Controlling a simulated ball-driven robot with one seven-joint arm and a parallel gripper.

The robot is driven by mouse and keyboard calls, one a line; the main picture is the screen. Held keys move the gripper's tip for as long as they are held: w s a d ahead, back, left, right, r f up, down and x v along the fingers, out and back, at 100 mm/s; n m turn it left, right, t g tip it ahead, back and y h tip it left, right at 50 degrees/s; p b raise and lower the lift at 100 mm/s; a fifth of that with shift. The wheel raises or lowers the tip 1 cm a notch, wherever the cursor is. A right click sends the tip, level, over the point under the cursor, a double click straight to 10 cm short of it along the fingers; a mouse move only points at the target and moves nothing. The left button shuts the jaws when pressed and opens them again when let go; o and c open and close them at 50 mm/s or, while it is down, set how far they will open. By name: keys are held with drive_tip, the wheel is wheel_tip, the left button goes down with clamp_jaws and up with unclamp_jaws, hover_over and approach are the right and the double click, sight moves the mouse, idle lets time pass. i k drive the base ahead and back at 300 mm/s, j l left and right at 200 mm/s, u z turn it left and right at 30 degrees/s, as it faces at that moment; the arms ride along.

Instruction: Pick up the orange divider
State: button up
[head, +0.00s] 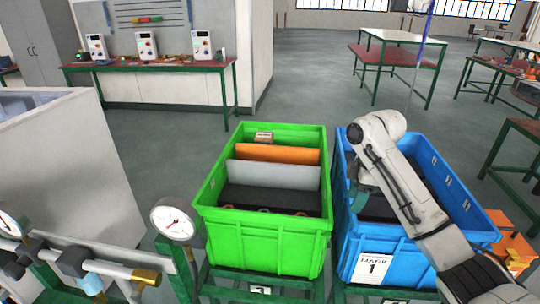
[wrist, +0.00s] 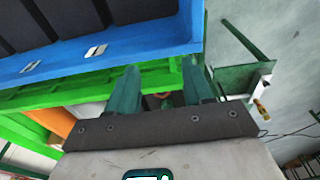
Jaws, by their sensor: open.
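The orange divider (head: 278,153) stands upright across the green crate (head: 270,225), behind a grey divider (head: 275,176). My gripper (wrist: 162,85) is open, with its two green fingers apart and nothing between them. In the head view my arm reaches over the blue crate (head: 365,240), to the right of the green one, and the gripper is mostly hidden behind the arm. In the wrist view the orange divider (wrist: 55,118) shows only partly at the left, inside the green crate (wrist: 25,130), apart from the fingers.
The blue crate's rim (wrist: 110,45) is close to my fingers in the wrist view. Orange parts (head: 515,245) lie right of the blue crate.

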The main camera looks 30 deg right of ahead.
sight(254, 153)
drive_tip(key=i, duration=1.4)
